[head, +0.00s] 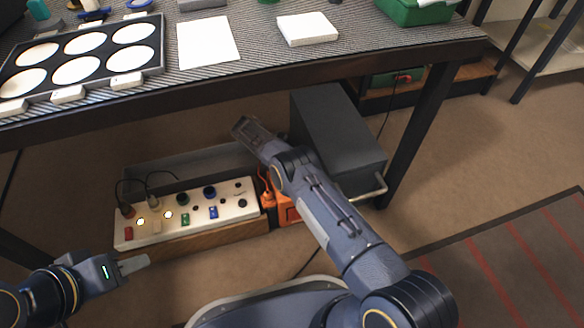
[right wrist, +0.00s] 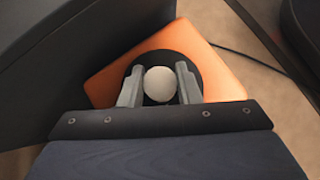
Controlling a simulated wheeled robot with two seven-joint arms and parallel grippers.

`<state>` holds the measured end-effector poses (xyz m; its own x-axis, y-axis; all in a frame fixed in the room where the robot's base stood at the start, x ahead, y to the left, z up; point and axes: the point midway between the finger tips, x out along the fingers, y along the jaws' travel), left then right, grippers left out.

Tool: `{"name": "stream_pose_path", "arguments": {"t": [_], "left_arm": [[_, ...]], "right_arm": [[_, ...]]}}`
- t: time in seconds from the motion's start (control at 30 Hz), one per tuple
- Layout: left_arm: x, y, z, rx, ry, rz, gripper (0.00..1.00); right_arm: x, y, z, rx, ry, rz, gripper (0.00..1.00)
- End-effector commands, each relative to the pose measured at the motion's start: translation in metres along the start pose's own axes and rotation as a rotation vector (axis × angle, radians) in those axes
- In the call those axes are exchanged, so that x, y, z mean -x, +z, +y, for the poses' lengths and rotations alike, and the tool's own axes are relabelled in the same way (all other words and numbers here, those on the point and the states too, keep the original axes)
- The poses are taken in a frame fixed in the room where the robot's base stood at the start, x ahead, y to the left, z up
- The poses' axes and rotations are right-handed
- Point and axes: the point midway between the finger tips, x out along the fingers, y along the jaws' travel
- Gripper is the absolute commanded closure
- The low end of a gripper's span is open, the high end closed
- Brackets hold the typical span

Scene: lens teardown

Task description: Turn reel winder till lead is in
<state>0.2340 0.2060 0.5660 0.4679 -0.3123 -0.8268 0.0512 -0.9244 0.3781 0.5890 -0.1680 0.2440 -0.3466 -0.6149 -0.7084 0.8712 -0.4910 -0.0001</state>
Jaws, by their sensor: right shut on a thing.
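The orange reel winder (head: 287,211) sits on the floor between the white panel and the grey case, partly covered by my right arm. In the right wrist view its orange face (right wrist: 213,70) carries a black disc (right wrist: 198,63) with a pale round knob (right wrist: 160,84). My right gripper (right wrist: 160,72) has one finger on each side of the knob and is shut on it. In the head view my right fingertips are hidden. An orange lead (head: 266,190) shows beside the reel. My left gripper (head: 133,264) is empty, low at left; its finger gap cannot be made out.
A white control panel (head: 234,208) with knobs, lit lamps and cables stands on the floor at left. A dark grey case (head: 335,125) stands right of the reel. The table (head: 250,67) overhangs behind them. Carpet at right is free.

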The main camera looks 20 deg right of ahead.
Motion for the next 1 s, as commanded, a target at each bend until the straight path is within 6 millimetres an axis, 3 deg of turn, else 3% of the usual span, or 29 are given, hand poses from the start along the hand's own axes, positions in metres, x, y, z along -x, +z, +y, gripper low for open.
{"name": "stream_pose_path", "arguments": {"t": [0.6,0.63,0.77,0.8,1.0], "left_arm": [[0.0001,-0.0001,0.0001,0.0,0.0,0.0,0.64],[0.0001,-0.0001,0.0001,0.0,0.0,0.0,0.64],[0.0001,-0.0001,0.0001,0.0,0.0,0.0,0.64],[0.0001,-0.0001,0.0,0.0,0.0,0.0,0.64],[0.0001,0.0,0.0,0.0,0.0,0.0,0.64]], "right_arm": [[-0.0005,0.0008,-0.0011,-0.023,-0.028,-0.005,0.93],[-0.0006,0.0008,-0.0011,-0.023,-0.028,-0.005,0.69],[-0.0005,0.0007,-0.0009,-0.023,-0.027,-0.004,0.52],[-0.0005,0.0006,-0.0008,-0.023,-0.026,-0.004,0.48],[-0.0003,0.0004,-0.0004,-0.023,-0.025,-0.003,0.48]]}}
